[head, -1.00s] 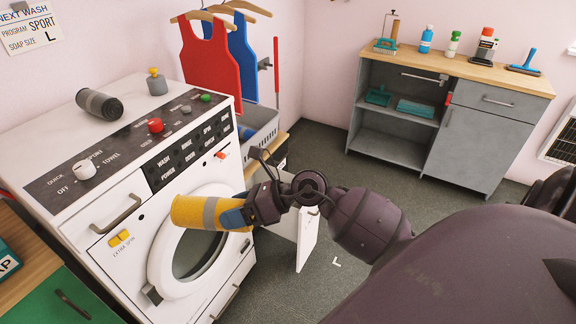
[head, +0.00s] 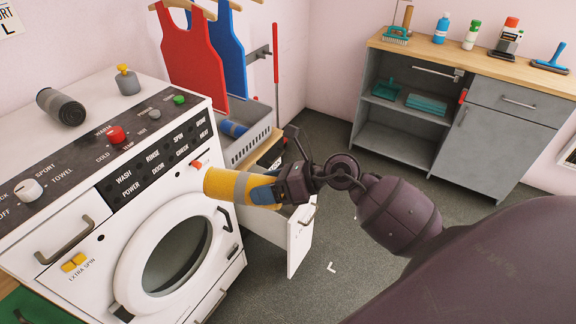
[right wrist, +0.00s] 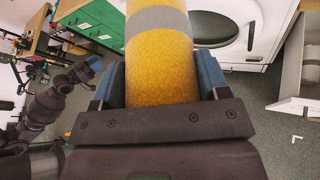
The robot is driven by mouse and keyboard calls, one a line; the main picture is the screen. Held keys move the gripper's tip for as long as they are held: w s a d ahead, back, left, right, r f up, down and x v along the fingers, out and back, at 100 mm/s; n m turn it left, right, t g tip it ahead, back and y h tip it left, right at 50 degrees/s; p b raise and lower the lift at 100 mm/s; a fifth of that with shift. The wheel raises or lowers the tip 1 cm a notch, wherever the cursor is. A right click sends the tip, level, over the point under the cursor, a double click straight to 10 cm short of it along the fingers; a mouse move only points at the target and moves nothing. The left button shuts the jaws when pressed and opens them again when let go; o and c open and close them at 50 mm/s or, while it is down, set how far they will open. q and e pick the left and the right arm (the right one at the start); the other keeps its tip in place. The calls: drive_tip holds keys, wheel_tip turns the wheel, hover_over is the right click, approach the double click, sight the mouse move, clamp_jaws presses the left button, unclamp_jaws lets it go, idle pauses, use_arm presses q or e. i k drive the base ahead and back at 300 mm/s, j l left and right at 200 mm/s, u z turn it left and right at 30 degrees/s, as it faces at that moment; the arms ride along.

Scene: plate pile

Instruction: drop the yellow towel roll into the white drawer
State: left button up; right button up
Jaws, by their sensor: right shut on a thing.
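The yellow towel roll (head: 228,187), with a grey band, is held in the air by my right gripper (head: 262,190). The gripper's blue fingers are shut around the roll, as the right wrist view also shows (right wrist: 160,65). In the head view the roll lies across the washing machine's front, to the left of the white drawer (head: 301,240). The drawer stands pulled out below the bench beside the machine; my right gripper partly covers it, and its inside is mostly hidden. My left gripper (right wrist: 92,66) shows small at the left of the right wrist view; its opening is unclear.
The washing machine (head: 100,215), with its round door, stands left of the drawer. A grey basket (head: 250,138) with a blue roll sits above the drawer. A grey cabinet (head: 480,150) stands at the back right. Floor is clear between.

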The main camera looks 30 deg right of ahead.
sight(271, 221)
drive_tip(key=i+l+z, duration=0.1)
drive_tip(key=l, duration=0.35)
drive_tip(key=i+l+z, duration=0.1)
drive_tip(key=i+l, duration=0.15)
drive_tip(key=l, duration=0.15)
drive_tip(key=i+l+z, duration=0.15)
drive_tip(key=l, duration=0.25)
